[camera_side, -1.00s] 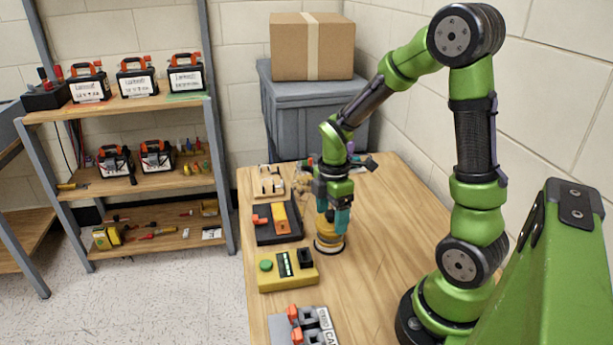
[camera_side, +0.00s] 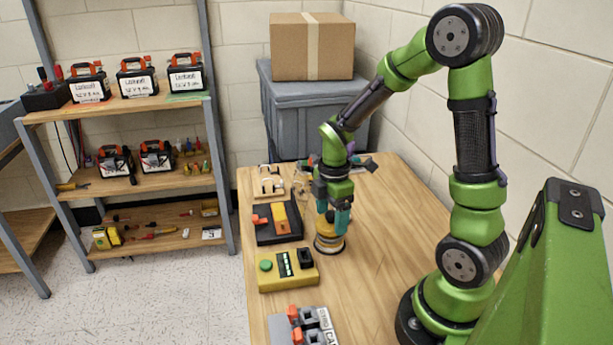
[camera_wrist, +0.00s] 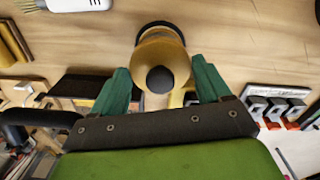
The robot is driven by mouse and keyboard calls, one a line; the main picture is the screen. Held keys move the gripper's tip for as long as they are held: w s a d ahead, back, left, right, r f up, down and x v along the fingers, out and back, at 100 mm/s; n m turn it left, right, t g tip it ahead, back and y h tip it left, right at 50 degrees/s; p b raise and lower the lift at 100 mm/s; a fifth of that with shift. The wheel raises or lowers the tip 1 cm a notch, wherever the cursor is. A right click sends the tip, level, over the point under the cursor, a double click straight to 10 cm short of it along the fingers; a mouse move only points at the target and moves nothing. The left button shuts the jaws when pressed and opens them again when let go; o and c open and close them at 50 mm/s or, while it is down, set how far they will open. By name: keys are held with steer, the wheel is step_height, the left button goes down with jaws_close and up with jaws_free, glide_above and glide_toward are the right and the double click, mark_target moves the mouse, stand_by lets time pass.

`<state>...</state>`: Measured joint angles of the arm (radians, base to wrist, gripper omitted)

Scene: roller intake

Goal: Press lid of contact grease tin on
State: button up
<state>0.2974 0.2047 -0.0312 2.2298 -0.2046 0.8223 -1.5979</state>
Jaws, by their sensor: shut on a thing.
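My gripper (camera_side: 333,222) points down over the near middle of the bench, its teal fingers shut on a yellow round-bodied thing (camera_side: 323,228). In the wrist view the yellow thing (camera_wrist: 174,58) sits between the fingers, with a black round end (camera_wrist: 160,79) facing the camera. Directly below it is the low round tin (camera_side: 329,246), with a dark band around it. The tin's dark rim (camera_wrist: 155,25) shows past the yellow body in the wrist view. The held thing appears to meet the tin's top. I cannot tell whether the lid is fully seated, as the yellow thing covers it.
A yellow box with a green button (camera_side: 287,270) stands just left and nearer. A black tray (camera_side: 276,232) with orange and yellow parts lies to the left. The bench right of the tin (camera_side: 385,235) is clear.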

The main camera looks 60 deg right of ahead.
steer(key=shift+f, duration=0.2)
steer(key=shift+f, duration=0.5)
steer(key=shift+f, duration=0.55)
stand_by(1.2)
steer(key=o, duration=1)
